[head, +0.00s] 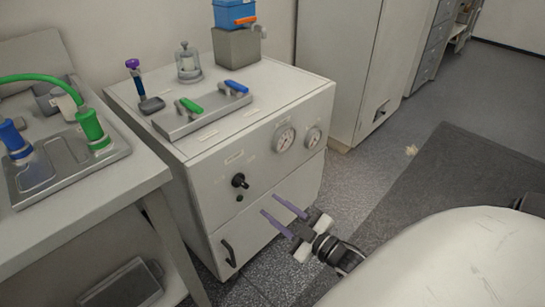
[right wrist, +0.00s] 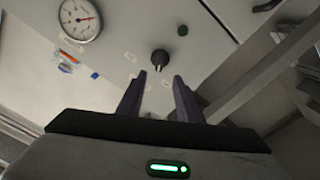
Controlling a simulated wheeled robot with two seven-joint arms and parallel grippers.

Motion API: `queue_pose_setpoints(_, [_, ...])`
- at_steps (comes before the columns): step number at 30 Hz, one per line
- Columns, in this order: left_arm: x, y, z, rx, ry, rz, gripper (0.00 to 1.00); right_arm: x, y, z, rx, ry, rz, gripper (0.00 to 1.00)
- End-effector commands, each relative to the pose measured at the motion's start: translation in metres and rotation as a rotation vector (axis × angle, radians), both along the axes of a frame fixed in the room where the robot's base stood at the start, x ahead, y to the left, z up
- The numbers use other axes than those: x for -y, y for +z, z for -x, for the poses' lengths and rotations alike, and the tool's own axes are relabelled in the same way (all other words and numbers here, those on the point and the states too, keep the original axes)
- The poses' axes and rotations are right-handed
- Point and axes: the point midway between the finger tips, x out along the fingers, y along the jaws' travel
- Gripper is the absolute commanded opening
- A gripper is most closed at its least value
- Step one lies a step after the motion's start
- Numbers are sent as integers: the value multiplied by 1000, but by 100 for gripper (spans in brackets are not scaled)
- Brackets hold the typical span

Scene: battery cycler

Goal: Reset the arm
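My right gripper (head: 270,204) is in front of the grey cabinet (head: 205,215), low in the middle of the head view. Its two purple fingers are parallel and apart, with nothing between them. In the right wrist view the open fingers (right wrist: 159,77) point toward the cabinet front. A black knob (right wrist: 160,58) shows just beyond the gap between them. The same knob (head: 239,181) is up and left of the fingertips in the head view. The gripper appears clear of the cabinet. My left gripper is not in view.
The cabinet front has two gauges (head: 284,138) and a black handle (head: 229,253). On top are a valve block with green and blue levers (head: 236,87) and a glass jar (head: 187,62). A side table (head: 150,172) stands left. Floor (head: 440,100) is open to the right.

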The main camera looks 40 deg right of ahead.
Motion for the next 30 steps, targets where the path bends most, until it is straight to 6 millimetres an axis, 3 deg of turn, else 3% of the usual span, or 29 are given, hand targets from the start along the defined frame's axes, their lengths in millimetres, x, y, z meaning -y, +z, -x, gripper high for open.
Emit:
queue_pose_setpoints(8, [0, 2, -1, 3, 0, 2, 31, 0, 0, 0, -1, 0, -1, 33])
queue_pose_setpoints(11, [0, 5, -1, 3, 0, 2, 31, -12, -5, 5, -41, 4, -26, 33])
queue_pose_setpoints(14, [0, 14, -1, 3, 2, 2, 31, -45, -21, 21, -165, 10, -98, 33])
queue_pose_setpoints(18, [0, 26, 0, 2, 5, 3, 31, -112, -44, 66, -425, 6, -249, 33])
queue_pose_setpoints(22, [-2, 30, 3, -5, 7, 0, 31, -164, -52, 113, -645, -14, -365, 33])
queue_pose_setpoints(27, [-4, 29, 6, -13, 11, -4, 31, -199, -51, 153, -816, -43, -448, 33])
queue_pose_setpoints(30, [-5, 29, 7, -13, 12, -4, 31, -205, -52, 160, -849, -49, -461, 33])
